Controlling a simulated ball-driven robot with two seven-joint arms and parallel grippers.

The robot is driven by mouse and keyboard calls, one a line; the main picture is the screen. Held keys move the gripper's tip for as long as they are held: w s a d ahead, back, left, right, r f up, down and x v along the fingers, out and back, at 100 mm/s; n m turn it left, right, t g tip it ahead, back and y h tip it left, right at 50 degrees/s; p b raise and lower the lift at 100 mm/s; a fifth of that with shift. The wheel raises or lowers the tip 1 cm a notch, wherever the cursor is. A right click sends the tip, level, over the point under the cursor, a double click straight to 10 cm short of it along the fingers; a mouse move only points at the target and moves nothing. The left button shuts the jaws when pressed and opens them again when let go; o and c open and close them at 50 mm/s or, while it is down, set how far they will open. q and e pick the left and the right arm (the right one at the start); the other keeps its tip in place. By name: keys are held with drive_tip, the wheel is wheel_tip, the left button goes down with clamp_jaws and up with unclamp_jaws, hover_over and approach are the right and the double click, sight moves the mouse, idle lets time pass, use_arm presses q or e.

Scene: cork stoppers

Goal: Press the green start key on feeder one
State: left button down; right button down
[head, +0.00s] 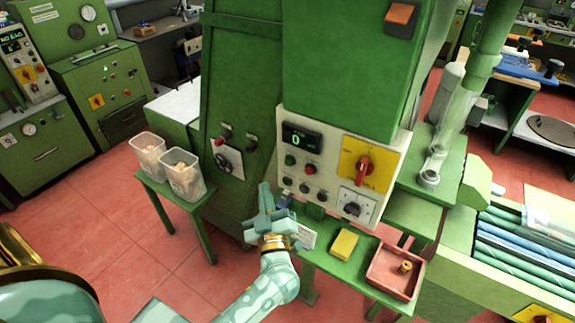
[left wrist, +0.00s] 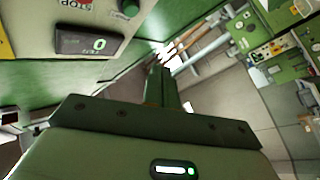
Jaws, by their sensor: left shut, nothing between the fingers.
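The feeder's pale control panel (head: 340,150) is on the green machine in the middle of the head view. It has a display (head: 302,138) reading 0, with a green key (head: 290,160) and a red key (head: 311,170) below it. My left gripper (head: 265,188) is shut and empty, left of and below the green key, apparently just off the panel. In the left wrist view its closed fingers (left wrist: 161,85) point past the panel.
A yellow plate with a red rotary switch (head: 364,166) is right of the keys. Below stands a green shelf with a yellow sponge (head: 344,244) and a red tray (head: 377,276). Two clear tubs (head: 183,176) stand on a small green table at left. Red floor is open at lower left.

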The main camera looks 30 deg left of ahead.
sight(288, 163)
use_arm(q)
drive_tip(key=w+b, duration=0.2)
drive_tip(key=w, duration=0.5)
drive_tip(key=shift+d, duration=0.25)
idle(0.3)
idle(1.1)
drive_tip(key=shift+w, duration=0.15)
drive_tip(key=shift+w, duration=0.3)
